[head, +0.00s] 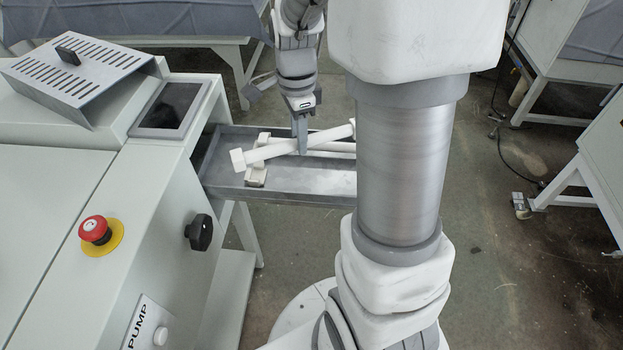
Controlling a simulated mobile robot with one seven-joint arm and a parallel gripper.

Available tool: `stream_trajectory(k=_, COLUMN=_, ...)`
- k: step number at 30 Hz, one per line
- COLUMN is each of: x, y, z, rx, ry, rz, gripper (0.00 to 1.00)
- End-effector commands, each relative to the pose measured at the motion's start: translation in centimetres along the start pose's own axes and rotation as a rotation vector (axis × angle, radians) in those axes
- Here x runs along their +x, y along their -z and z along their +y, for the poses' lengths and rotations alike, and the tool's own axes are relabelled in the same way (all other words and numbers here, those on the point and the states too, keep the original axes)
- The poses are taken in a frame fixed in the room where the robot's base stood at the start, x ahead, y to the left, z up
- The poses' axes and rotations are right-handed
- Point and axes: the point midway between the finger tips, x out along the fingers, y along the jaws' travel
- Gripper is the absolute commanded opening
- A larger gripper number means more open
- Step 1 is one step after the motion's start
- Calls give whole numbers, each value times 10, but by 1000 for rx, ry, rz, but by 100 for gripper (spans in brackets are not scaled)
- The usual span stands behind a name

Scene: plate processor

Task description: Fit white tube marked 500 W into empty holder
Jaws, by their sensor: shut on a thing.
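My gripper (301,147) points down over the grey metal tray (285,196) and is shut on a white tube (272,152) near its middle. The tube has square end blocks and lies slanted in the picture, its left end nearer the camera. No 500 W marking can be read. A pale holder block (256,176) stands in the tray beneath the tube's left part. I cannot tell whether the tube touches it. My arm hides the tray's right part, with any holder there.
The machine housing (100,200) fills the left, with a red emergency button (95,230), a black knob (199,232) and a slotted vent cover (75,66). Other pale tables (555,60) stand at the right. The floor between is mostly clear.

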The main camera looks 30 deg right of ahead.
Motion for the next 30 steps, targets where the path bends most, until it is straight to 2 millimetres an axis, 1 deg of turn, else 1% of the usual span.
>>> stream_trajectory(k=1, x=-3, y=5, z=3, rx=89, ry=3, rz=0, gripper=0)
stream_trajectory(k=3, x=-6, y=10, z=6, rx=206, ry=3, rz=-1, gripper=0)
stream_trajectory(k=6, x=-9, y=16, z=11, rx=335, ry=2, rz=-2, gripper=0)
stream_trajectory(k=9, x=-11, y=19, z=14, rx=416, ry=0, rz=-3, gripper=0)
stream_trajectory(k=11, x=-8, y=20, z=15, rx=443, ry=-1, rz=-3, gripper=0)
stream_trajectory(k=14, x=6, y=21, z=16, rx=461, ry=-4, rz=-2, gripper=0)
stream_trajectory(k=18, x=34, y=21, z=16, rx=462, ry=-5, rz=-2, gripper=0)
stream_trajectory(k=21, x=47, y=21, z=15, rx=460, ry=-2, rz=-2, gripper=0)
stream_trajectory(k=26, x=57, y=21, z=15, rx=459, ry=-1, rz=-3, gripper=0)
stream_trajectory(k=30, x=77, y=21, z=15, rx=460, ry=-3, rz=-2, gripper=0)
